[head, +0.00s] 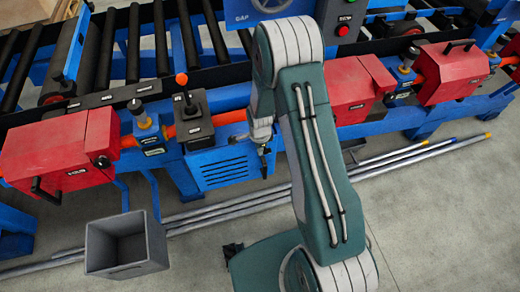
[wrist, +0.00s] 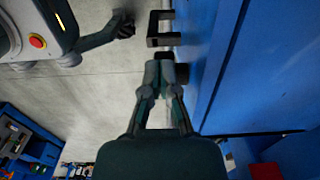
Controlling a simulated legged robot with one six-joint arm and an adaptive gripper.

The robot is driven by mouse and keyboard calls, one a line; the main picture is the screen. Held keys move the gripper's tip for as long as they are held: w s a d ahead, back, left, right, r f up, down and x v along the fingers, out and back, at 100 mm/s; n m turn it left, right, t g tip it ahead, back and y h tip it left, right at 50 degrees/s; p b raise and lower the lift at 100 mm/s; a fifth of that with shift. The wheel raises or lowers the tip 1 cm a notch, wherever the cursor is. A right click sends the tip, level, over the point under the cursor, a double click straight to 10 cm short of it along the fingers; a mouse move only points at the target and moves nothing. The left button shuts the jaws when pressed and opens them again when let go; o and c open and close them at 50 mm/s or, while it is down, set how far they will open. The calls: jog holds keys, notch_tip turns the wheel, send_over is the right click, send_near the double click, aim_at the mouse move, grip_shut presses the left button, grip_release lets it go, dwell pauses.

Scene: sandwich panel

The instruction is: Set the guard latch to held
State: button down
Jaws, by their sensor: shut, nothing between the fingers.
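My gripper (head: 265,160) hangs in front of the blue machine frame, right of the vented blue panel (head: 215,176). In the wrist view my gripper (wrist: 161,60) is shut with its fingertips together and nothing between them. Just beyond the tips is a dark square-cornered bracket or handle (wrist: 152,30) beside a blue wall; I cannot tell if they touch. Red guard-like covers (head: 60,150) with black handles sit along the machine, one at the left and others (head: 455,72) at the right. I cannot tell which part is the guard latch.
A grey open bin (head: 126,268) stands on the floor at the lower left. Long metal bars (head: 420,152) lie along the machine's foot. A black lever box (head: 193,118) stands on the machine. The blue wall (wrist: 225,60) is close on the right in the wrist view.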

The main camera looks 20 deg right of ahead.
jog(key=shift+a+f, duration=0.3)
jog(key=shift+a, duration=0.1)
jog(key=shift+a+f, duration=0.25)
jog(key=shift+f, duration=0.25)
jog(key=shift+a+f, duration=0.2)
jog(key=shift+f, duration=0.3)
jog(key=shift+d, duration=0.1)
dwell(1.4)
